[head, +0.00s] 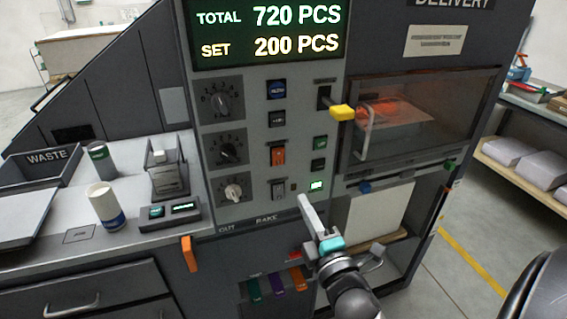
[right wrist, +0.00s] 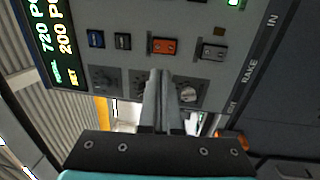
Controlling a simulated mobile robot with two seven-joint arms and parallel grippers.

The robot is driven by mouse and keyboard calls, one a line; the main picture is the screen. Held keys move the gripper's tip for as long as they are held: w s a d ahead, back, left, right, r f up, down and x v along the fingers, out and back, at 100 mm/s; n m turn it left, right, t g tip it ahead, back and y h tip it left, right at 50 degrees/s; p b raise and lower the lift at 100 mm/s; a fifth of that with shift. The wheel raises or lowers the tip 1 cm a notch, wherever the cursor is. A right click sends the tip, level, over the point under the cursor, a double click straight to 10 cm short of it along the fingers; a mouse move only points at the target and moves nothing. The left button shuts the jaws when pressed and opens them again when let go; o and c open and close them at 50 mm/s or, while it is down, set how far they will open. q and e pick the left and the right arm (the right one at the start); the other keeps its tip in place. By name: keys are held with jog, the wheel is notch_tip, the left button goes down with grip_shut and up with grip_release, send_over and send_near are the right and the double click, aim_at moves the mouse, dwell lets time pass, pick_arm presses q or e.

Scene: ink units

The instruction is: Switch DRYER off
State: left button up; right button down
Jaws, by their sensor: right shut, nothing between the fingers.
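The control panel (head: 250,200) carries a column of switches: a blue one (head: 276,89), a dark one (head: 277,119), an orange rocker (head: 278,155) and a grey rocker (head: 279,188). Their small labels are too blurred to read, so I cannot tell which is DRYER. In the right wrist view the orange rocker (right wrist: 164,46) and grey rocker (right wrist: 212,52) show beyond the fingertips. My right gripper (head: 304,201) is shut and empty, in front of the panel's lower edge, right of and below the grey rocker. Its fingers also show in the right wrist view (right wrist: 158,77). My left gripper is out of view.
Three knobs (head: 228,150) stand left of the switches. A yellow-ended lever (head: 343,112) juts out right, beside the glowing oven window (head: 415,115). Green lamps (head: 316,186) sit near the gripper. Orange tab (head: 190,253) and cups (head: 106,205) are at left.

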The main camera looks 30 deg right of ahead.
aim_at(280, 152)
jog(key=shift+w+r, duration=0.1)
jog(key=shift+r, duration=0.1)
jog(key=p+x, duration=0.1)
jog(key=x, duration=1.2)
jog(key=shift+w+d, duration=0.1)
jog(key=shift+w, duration=0.3)
jog(key=r+p, duration=0.1)
jog(key=p, duration=0.3)
jog(key=shift+w+r+g, duration=0.15)
jog(key=shift+w+g, duration=0.1)
jog(key=shift+g, duration=0.05)
jog(key=shift+f+b, duration=0.25)
jog(key=shift+b, duration=0.1)
